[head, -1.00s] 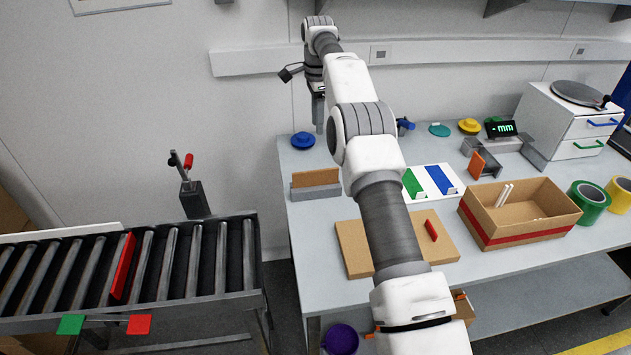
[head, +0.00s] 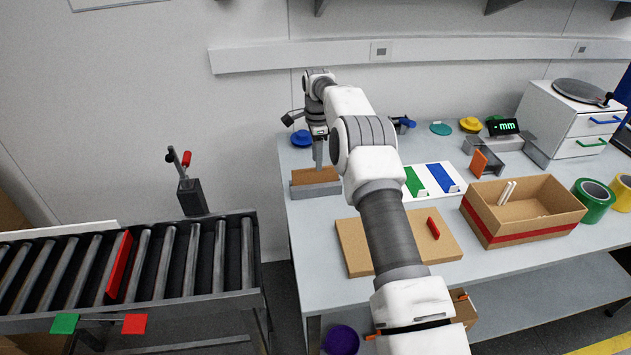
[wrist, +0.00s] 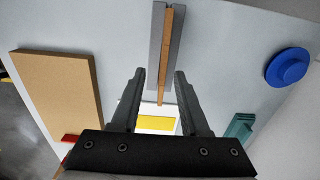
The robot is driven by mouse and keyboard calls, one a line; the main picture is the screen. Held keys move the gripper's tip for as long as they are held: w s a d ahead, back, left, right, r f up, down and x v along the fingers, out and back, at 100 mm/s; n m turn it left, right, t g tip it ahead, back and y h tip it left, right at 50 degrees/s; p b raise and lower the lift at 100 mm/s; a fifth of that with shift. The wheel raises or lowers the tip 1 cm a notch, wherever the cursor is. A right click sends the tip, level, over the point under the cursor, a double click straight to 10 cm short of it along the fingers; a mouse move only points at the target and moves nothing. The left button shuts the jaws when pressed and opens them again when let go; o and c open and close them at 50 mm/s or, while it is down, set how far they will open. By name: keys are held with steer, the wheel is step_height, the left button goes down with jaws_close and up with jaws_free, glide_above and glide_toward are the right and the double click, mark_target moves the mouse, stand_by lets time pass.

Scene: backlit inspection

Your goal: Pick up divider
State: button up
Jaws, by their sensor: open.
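The divider, a thin brown upright panel (head: 318,176), stands in a grey slotted holder (head: 318,191) at the left end of the table. In the wrist view the divider (wrist: 167,55) is a narrow brown strip seen edge-on between the holder's two grey walls (wrist: 157,45). My gripper (head: 319,166) is low at the divider, pointing down. In the wrist view my gripper (wrist: 160,75) is open, one finger on each side of the divider's line, with a gap on both sides. The exact height of the fingertips against the divider's top is hard to tell.
A blue knobbed disc (head: 302,139) lies behind the holder. A flat brown board (head: 356,246) with a red piece (head: 433,228) lies in front. A white panel with green and blue strips (head: 437,179) and an open cardboard box (head: 523,208) are to the right.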

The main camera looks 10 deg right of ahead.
mark_target(315, 180)
steer(key=f, duration=0.5)
steer(key=shift+w+a+p, duration=0.2)
steer(key=shift+w+p, duration=0.05)
steer(key=shift+p, duration=0.1)
steer(key=shift+c, duration=0.2)
jaws_close()
